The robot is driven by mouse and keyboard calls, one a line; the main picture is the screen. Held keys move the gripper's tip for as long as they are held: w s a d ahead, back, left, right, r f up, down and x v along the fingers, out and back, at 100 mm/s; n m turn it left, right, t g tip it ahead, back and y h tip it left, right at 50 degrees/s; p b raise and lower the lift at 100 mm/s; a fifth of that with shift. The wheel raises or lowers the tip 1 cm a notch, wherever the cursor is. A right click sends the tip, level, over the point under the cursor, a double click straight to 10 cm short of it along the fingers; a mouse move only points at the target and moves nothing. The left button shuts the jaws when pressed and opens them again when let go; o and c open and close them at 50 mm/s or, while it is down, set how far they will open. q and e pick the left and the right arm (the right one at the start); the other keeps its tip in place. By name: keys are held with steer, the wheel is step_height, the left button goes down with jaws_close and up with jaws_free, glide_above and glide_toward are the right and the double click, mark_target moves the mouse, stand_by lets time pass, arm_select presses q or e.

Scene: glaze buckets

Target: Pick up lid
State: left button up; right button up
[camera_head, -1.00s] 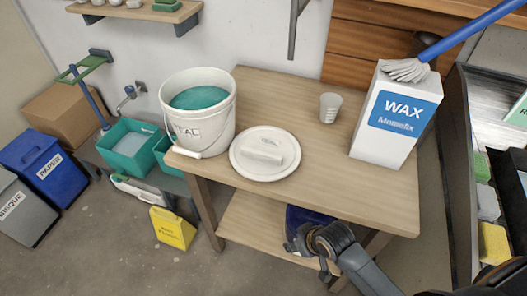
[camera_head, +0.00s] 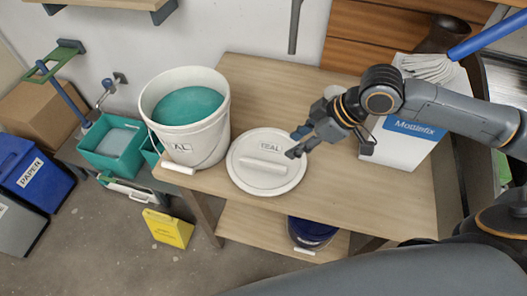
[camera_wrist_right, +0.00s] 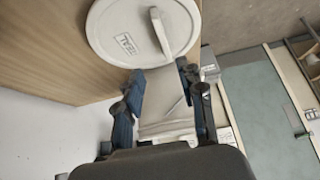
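The white round lid (camera_head: 262,178) lies flat on the wooden table, with a raised bar handle and a "TEAL" label. It also shows at the top of the right wrist view (camera_wrist_right: 120,45), handle up. My right gripper (camera_head: 296,145) is above the lid's right edge in the head view, its fingers pointing left. In the right wrist view the fingers (camera_wrist_right: 160,90) are spread apart with nothing between them, and the lid lies beyond their tips. The white bucket (camera_head: 205,147) with teal glaze stands open left of the lid. My left gripper is not in view.
The wooden table (camera_head: 262,85) has bare room behind the lid. A dark blue bucket (camera_head: 312,232) is on the lower shelf. A yellow sign (camera_head: 168,228) stands on the floor.

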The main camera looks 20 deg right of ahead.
glide_toward(265, 163)
steer(key=shift+x, duration=0.85)
steer(key=p+x, duration=0.1)
steer(key=x, duration=0.2)
steer(key=p+x, duration=0.1)
steer(key=x, duration=0.2)
steer(key=shift+w+a+f, duration=0.1)
steer(key=shift+a+f, duration=0.15)
steer(key=shift+w+a+f, duration=0.1)
steer(key=shift+a+f, duration=0.05)
steer(key=shift+f, duration=0.1)
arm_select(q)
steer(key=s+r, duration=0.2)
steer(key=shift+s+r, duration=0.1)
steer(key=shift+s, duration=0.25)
arm_select(e)
steer(key=shift+f, duration=0.1)
jaws_close()
